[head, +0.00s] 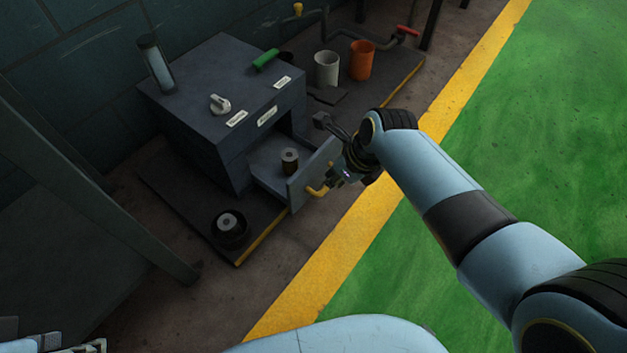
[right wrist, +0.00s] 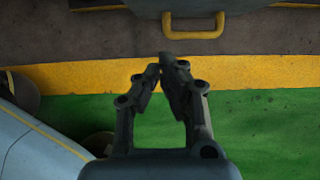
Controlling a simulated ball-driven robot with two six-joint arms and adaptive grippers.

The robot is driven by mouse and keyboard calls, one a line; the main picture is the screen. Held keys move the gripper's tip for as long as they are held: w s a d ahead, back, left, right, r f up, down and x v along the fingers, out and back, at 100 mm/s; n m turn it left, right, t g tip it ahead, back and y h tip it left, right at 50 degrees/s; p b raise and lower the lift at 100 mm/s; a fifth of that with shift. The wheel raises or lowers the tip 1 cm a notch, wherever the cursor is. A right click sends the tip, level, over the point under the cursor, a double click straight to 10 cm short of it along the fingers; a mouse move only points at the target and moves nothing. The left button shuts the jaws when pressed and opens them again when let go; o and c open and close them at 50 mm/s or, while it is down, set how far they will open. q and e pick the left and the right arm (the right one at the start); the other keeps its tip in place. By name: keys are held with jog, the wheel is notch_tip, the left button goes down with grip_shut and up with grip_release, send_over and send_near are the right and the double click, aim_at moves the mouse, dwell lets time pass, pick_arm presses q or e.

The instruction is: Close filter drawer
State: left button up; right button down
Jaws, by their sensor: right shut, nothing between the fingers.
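The filter drawer (head: 302,184) stands pulled out from the front of the dark grey cabinet (head: 215,75). It has a yellow handle (head: 318,191), and a small cylindrical filter (head: 290,160) stands inside it. In the right wrist view the yellow handle (right wrist: 194,26) is at the top, beyond the fingertips. My right gripper (head: 335,180) is close to the drawer front, beside the handle. The right wrist view shows its fingers (right wrist: 168,62) drawn together with nothing between them and apart from the handle. My left gripper is not clearly in view.
A round dark container with a cylinder (head: 229,227) sits on the platform left of the drawer. A white cup (head: 327,68) and an orange cup (head: 361,61) stand right of the cabinet. A slanted dark post (head: 90,185) is at left. Green floor beyond the yellow stripe is clear.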

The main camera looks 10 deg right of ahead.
pick_arm(q)
jog(key=w+f+t+b, duration=0.3)
jog(key=f+t+b, duration=0.2)
jog(key=t, duration=0.1)
jog(key=shift+w+d+f, duration=0.15)
jog(key=shift+d+f, duration=0.25)
pick_arm(e)
jog(key=w+a+f, duration=0.3)
jog(key=w+f, duration=0.1)
jog(key=shift+w+a+f, duration=0.25)
